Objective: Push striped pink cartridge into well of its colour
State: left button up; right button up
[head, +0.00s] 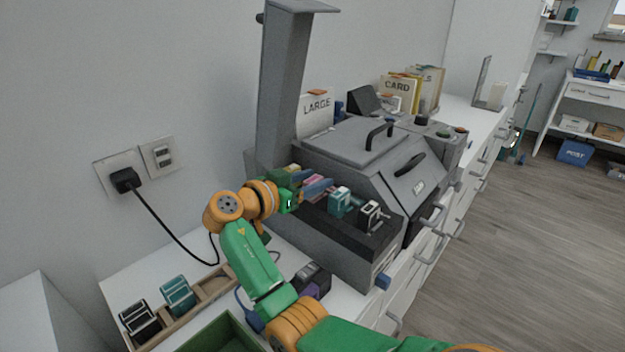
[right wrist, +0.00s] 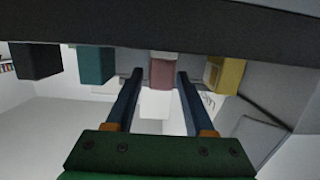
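A pink cartridge (head: 315,181) stands at the dark front ledge (head: 345,231) of the grey machine, partly hidden by my right gripper (head: 311,184). In the right wrist view the pink block (right wrist: 163,73) lies between the two blue fingertips, with a visible gap on each side. The right gripper is open around it. Its stripes and how deep it sits in a well cannot be made out. A teal cartridge (head: 340,201) and a black one (head: 372,214) stand to its right on the ledge. A yellow block (right wrist: 226,74) shows beside it in the right wrist view. My left gripper is out of view.
A wooden tray (head: 212,287) at the front left holds striped teal (head: 178,295) and black (head: 139,321) cartridges. A green bin (head: 222,335) is beside it. A dark purple-marked object (head: 313,280) stands near my right forearm. A tall grey panel (head: 283,85) rises behind the gripper.

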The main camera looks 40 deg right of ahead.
jog(key=shift+o, duration=0.2)
jog(key=b+v, duration=0.1)
jog(key=v, duration=0.6)
dwell(0.4)
